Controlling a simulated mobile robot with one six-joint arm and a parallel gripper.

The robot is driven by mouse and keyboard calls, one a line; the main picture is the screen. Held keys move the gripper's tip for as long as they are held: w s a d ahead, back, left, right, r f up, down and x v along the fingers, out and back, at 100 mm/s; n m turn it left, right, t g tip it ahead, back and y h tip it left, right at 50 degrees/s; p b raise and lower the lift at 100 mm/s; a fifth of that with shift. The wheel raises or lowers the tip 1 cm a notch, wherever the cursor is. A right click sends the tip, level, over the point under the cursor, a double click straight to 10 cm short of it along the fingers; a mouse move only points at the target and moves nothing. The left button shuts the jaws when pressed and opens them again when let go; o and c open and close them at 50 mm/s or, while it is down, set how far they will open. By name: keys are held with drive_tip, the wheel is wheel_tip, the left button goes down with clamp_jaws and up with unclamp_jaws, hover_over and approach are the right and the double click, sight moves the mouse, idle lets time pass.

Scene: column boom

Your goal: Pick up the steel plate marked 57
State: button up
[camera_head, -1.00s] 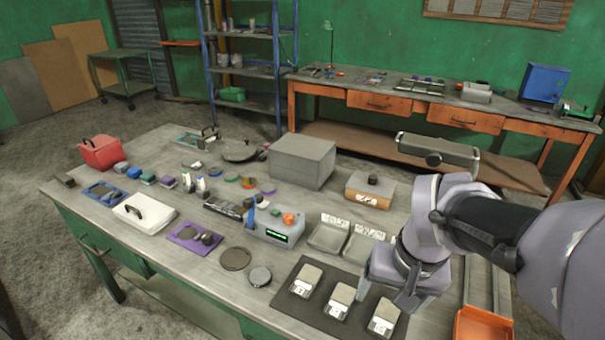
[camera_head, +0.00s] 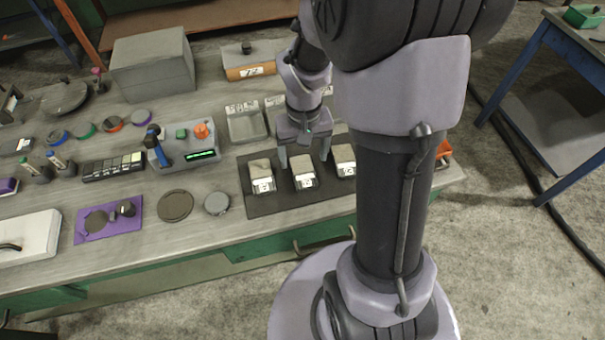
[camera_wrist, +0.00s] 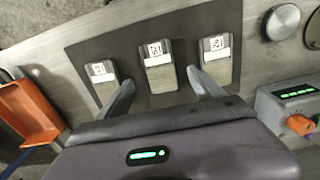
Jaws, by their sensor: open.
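Three grey steel plates with white number labels lie in a row on a dark mat (camera_head: 290,199): the left plate (camera_head: 261,175), the middle plate (camera_head: 303,174) and the right plate (camera_head: 344,159). The wrist view shows the row reversed, with the middle plate (camera_wrist: 158,72) between the fingers and the others (camera_wrist: 103,78) (camera_wrist: 216,62) outside them. My gripper (camera_head: 304,158) is open and empty above the middle plate. Its fingers (camera_wrist: 160,80) straddle that plate in the picture; the height gap is unclear.
Shallow trays (camera_head: 246,124) stand behind the mat. A grey device with a green display (camera_head: 188,146) and a round grey disc (camera_head: 217,203) lie left of it. An orange bin (camera_wrist: 28,112) is beside the mat. My arm hides the bench's right part.

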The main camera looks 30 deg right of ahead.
sight(303, 171)
wheel_tip(303, 171, down, 6)
drive_tip(key=b, duration=0.3)
drive_tip(key=shift+r, duration=0.45)
clamp_jaws()
